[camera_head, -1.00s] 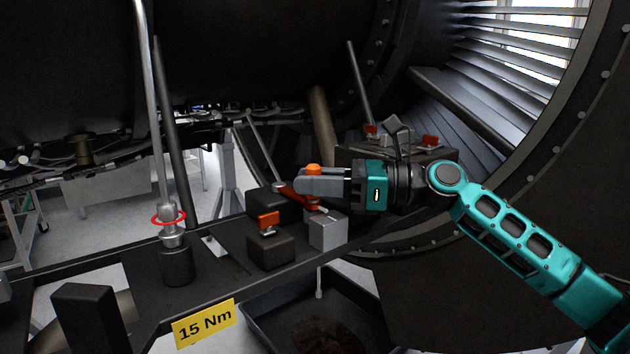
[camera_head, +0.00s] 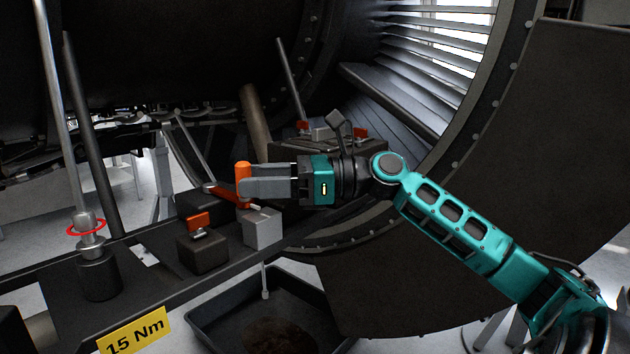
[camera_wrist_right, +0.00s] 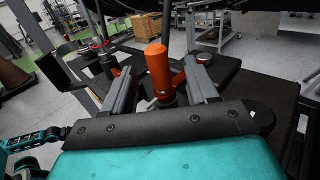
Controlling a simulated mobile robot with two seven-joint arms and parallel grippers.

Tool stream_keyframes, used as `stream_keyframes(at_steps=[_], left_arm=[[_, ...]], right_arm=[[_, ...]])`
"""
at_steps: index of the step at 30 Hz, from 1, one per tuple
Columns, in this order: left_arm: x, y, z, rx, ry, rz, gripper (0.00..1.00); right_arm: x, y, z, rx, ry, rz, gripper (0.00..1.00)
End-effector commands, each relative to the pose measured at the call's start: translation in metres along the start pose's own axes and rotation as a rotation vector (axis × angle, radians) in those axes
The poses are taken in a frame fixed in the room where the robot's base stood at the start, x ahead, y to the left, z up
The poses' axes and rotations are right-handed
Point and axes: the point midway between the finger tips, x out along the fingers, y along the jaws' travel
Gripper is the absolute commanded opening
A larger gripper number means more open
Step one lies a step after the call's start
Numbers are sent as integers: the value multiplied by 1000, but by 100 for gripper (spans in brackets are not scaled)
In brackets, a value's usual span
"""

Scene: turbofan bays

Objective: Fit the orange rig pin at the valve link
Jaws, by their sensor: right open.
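The orange rig pin (camera_head: 243,178) stands upright at the tips of my right gripper (camera_head: 252,187), at the end of an orange-red link (camera_head: 225,193) above the bench plate. In the right wrist view the pin (camera_wrist_right: 160,72) is a thick orange cylinder between the two grey fingers of my right gripper (camera_wrist_right: 162,80), with a gap on each side. The right gripper is open. The pin's lower end is hidden in the head view, and I cannot tell how deep it sits. My left gripper does not show.
A grey block (camera_head: 263,230) and a dark block with an orange-red top (camera_head: 203,255) stand near the link. A post with a red ring (camera_head: 96,275) is at left. A dark tray (camera_head: 203,325) lies below, beside a yellow "15 Nm" label (camera_head: 133,337). The fan duct rises behind.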

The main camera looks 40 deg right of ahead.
Motion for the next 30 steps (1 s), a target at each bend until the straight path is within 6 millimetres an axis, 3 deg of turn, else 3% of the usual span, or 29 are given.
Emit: stream_keyframes(at_steps=[18,24,30], left_arm=[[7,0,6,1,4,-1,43],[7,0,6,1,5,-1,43],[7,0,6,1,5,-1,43]], right_arm=[[-90,0,-1,1,-1,-1,58],[-104,0,0,0,0,1,58],[-106,0,0,0,0,0,58]])
